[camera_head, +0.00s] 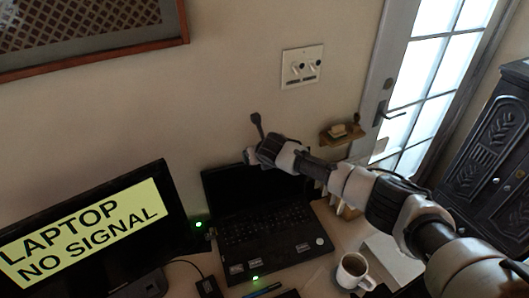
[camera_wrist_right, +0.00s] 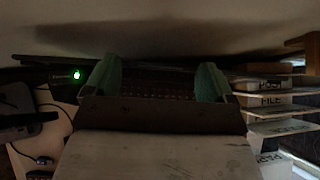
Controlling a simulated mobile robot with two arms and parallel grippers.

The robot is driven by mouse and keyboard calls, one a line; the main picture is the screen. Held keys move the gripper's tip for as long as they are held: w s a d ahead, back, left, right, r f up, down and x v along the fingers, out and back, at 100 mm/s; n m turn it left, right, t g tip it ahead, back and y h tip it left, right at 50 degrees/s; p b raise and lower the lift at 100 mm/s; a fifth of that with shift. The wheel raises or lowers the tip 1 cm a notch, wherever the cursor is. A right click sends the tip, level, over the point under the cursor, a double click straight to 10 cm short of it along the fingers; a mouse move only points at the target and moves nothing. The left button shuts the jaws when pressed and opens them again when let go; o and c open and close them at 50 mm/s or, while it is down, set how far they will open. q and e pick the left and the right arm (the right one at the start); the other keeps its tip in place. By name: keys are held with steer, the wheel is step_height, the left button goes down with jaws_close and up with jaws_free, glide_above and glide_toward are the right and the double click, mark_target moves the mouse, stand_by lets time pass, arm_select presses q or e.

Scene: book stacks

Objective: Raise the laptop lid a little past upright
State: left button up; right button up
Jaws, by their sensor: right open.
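The black laptop (camera_head: 270,228) sits open on the desk, its keyboard facing up. Its dark lid (camera_head: 222,188) stands raised at the back, towards the wall; I cannot tell its exact angle. My right arm crosses in front of the lid's right part and hides it. My right gripper (camera_head: 253,139) is at the lid's top edge, with its fingers spread; I cannot tell whether it touches the lid. In the right wrist view the two green fingertips (camera_wrist_right: 158,80) are wide apart with nothing held between them. My left gripper is not in view.
A monitor (camera_head: 85,235) reading "LAPTOP NO SIGNAL" stands left of the laptop. A coffee mug (camera_head: 353,271) stands at the front right, and a pen (camera_head: 262,290) lies in front. A small wall shelf (camera_head: 342,133) and a wall plate (camera_head: 302,66) are behind. Labelled trays (camera_wrist_right: 270,100) stand at right.

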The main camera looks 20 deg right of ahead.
steer(key=b+v, duration=0.1)
steer(key=v, duration=0.8)
steer(key=shift+s+r+b, duration=0.15)
steer(key=shift+r+b, duration=0.1)
steer(key=shift+b, duration=0.05)
steer(key=shift+f, duration=0.1)
steer(key=shift+c, duration=1.1)
steer(key=s+a+f+t, duration=0.1)
steer(key=f, duration=0.1)
steer(key=s+a+f+t+y+b, duration=0.1)
steer(key=s, duration=0.1)
steer(key=shift+s+a+f, duration=0.1)
steer(key=shift+s+f, duration=0.15)
steer(key=shift+f, duration=0.15)
steer(key=c, duration=1)
steer(key=s+d+t, duration=0.1)
steer(key=s+d+f+t, duration=0.1)
steer(key=s, duration=0.1)
jaws_close()
steer(key=d+r+p+x, duration=0.1)
steer(key=p+x, duration=0.1)
steer(key=x, duration=1.1)
steer(key=shift+w+d+r+t+h, duration=0.15)
steer(key=shift+w+r+t+h, duration=0.15)
steer(key=shift+w+t, duration=0.1)
